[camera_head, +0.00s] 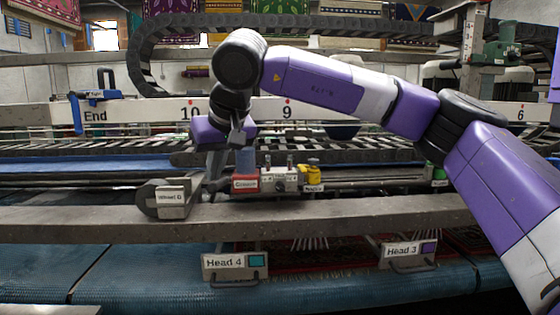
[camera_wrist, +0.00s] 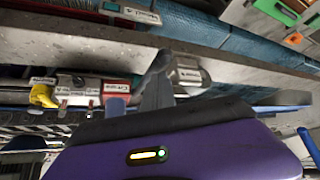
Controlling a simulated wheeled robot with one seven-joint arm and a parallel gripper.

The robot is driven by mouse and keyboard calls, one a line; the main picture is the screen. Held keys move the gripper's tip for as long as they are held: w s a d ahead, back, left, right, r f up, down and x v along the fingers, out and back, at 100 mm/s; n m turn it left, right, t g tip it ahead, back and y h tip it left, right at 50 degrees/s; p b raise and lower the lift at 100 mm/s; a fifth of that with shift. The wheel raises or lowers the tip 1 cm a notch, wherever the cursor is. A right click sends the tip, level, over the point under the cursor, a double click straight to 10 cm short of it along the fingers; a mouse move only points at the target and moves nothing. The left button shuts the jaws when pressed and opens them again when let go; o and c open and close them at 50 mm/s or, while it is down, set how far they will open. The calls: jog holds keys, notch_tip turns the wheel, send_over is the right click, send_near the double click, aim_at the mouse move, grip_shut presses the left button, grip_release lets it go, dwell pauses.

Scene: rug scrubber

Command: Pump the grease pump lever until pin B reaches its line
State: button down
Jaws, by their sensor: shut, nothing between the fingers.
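The grease pump shows as a red block (camera_head: 245,184) labelled "Grease", with a blue-grey cylinder (camera_head: 245,160) standing above it. A metal block (camera_head: 280,180) with small upright pins joins it on the right; I cannot read which pin is B or where its line is. In the wrist view the red block (camera_wrist: 117,88) and the metal block (camera_wrist: 78,90) lie left of the fingers. My gripper (camera_head: 214,168) points down just left of the pump, and its fingers (camera_wrist: 158,88) are shut and empty. I cannot make out the lever clearly; my gripper may hide it.
A yellow part (camera_head: 313,175) sits right of the metal block. A grey box labelled "Wheel D" (camera_head: 171,197) stands to the left. A long grey beam (camera_head: 350,216) runs in front, with the Head 4 (camera_head: 235,263) and Head 3 (camera_head: 408,252) plates below it.

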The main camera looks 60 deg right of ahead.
notch_tip(320, 180, up, 8)
jog(key=p, duration=0.5)
jog(key=shift+p, duration=0.35)
dwell(0.9)
